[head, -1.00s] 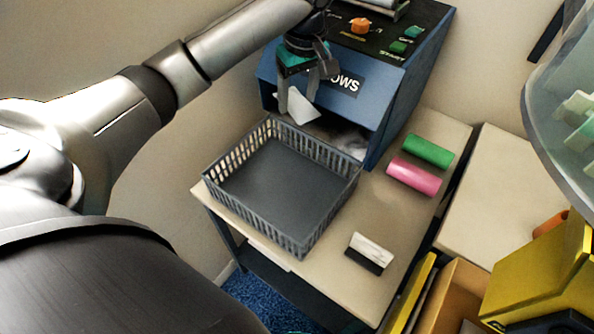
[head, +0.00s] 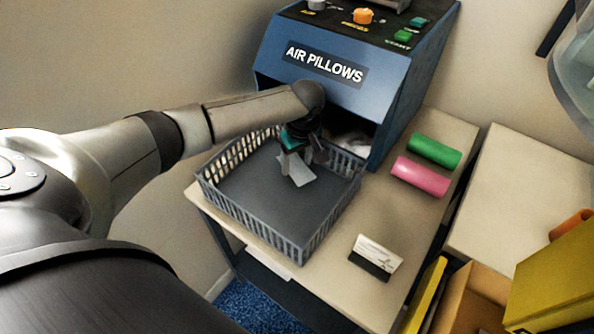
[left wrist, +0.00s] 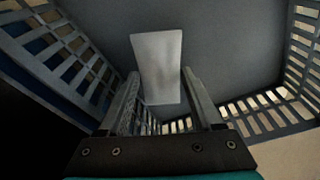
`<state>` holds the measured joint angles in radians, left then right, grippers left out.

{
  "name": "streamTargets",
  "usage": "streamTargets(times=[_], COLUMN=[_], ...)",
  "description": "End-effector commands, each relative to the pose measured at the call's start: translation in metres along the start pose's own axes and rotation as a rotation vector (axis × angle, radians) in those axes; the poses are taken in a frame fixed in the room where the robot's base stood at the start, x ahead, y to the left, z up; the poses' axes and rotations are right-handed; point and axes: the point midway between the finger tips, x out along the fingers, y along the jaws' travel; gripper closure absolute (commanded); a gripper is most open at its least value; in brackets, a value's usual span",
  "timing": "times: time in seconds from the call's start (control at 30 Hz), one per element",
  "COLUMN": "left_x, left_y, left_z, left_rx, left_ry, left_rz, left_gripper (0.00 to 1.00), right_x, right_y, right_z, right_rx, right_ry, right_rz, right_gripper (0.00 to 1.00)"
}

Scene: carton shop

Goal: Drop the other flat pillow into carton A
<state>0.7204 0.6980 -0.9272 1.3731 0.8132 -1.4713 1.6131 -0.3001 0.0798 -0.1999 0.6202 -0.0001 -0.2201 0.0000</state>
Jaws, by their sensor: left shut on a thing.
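A pale flat pillow (head: 298,180) hangs from my left gripper (head: 298,160), which is shut on it. Pillow and gripper are over the far part of the grey basket (head: 240,219). In the left wrist view the pillow (left wrist: 158,55) reaches out between the fingers (left wrist: 160,95), with the basket floor behind it. I cannot tell whether it touches the floor. An open brown carton (head: 468,300) is partly in view at the lower right; no letter on it is readable. My right gripper is not in view.
The blue air pillow machine (head: 330,105) stands behind the basket, with whitish material in its dark outlet. Green (head: 434,151) and pink (head: 420,176) rolls lie right of it. A white and black block (head: 376,257) is near the table's front edge. Yellow items flank the carton.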

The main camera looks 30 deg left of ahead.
Motion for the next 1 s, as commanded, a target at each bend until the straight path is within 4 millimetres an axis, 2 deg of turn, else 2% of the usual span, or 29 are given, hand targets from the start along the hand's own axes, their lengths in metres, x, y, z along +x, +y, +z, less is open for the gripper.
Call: streamTargets(times=[0.03, 0.2, 0.67, 0.7, 0.93, 1.0], left_x=[0.01, 0.025, 0.033, 0.032, 0.032, 0.032], left_y=[-0.001, 0.0, 0.0, 0.0, 0.0, 0.0], left_z=[0.002, 0.004, 0.006, 0.006, 0.005, 0.005], left_rx=[0.0, 0.0, 0.0, 0.0, 0.001, 0.001], left_ry=[-0.001, -0.001, -0.002, -0.001, -0.001, 0.0], left_rz=[-0.003, -0.001, -0.002, -0.001, -0.001, -0.001], left_gripper=[0.84, 0.84, 0.84, 0.3, 0.04, 0.04], right_x=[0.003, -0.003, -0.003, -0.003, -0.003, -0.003], right_y=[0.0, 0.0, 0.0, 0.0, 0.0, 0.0], right_z=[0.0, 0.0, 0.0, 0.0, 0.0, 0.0], right_rx=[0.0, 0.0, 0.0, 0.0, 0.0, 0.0], right_ry=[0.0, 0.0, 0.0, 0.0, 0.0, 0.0], right_rz=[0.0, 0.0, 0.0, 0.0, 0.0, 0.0], right_gripper=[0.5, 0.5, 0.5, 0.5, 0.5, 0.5])
